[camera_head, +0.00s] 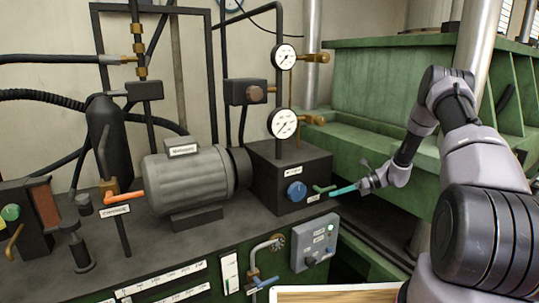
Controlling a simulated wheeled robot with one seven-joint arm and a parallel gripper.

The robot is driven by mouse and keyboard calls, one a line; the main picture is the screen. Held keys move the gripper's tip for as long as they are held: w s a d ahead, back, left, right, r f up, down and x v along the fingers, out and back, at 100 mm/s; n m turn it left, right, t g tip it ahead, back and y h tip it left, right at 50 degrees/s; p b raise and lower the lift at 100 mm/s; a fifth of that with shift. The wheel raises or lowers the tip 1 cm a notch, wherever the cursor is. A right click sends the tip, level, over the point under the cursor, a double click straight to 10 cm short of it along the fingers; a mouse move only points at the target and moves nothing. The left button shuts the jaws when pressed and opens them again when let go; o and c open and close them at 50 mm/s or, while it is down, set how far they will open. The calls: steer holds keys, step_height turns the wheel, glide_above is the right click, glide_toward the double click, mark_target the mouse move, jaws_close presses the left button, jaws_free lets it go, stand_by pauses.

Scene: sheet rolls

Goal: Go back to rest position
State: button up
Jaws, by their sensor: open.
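My gripper (366,182) is at the end of my grey and black arm, which reaches in from the right. It is small in the view and open. A teal lever (342,190) lies just left of it, its right end close to the fingers. I cannot tell whether they touch or whether the lever end lies between them. The lever is by the right side of a dark block (290,172) with a blue knob (296,191) and a small green handle (323,189).
A grey motor (190,180) and an orange-handled lever (124,197) are left on the dark bench. Two gauges (284,123) stand above the block. A grey switch box (314,243) is on the front. Green machinery (380,90) stands behind my arm. A wooden board (335,295) lies at the bottom.

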steer(key=s+a+r+n+h, duration=0.25)
steer(key=s+r+n, duration=0.35)
steer(key=r, duration=0.8)
steer(key=s+a+r+n+h, duration=0.1)
steer(key=s+r+n+h, duration=0.4)
steer(key=r, duration=1)
steer(key=s+r+n+t+h, duration=0.1)
steer(key=s+r+n+t, duration=0.1)
steer(key=s, duration=0.6)
steer(key=s+d+r+n+t+h, duration=0.1)
steer(key=s+r+n, duration=0.4)
steer(key=s, duration=0.3)
steer(key=s+r+n+t+h, duration=0.1)
steer(key=s+r+n+t, duration=0.1)
steer(key=s+r, duration=0.3)
steer(key=s+n, duration=0.1)
steer(key=s, duration=0.3)
steer(key=shift+d+n+t, duration=0.3)
steer(key=shift+d+n, duration=0.1)
steer(key=shift+r+h, duration=0.1)
steer(key=shift+h, duration=0.15)
steer(key=shift+c, duration=0.4)
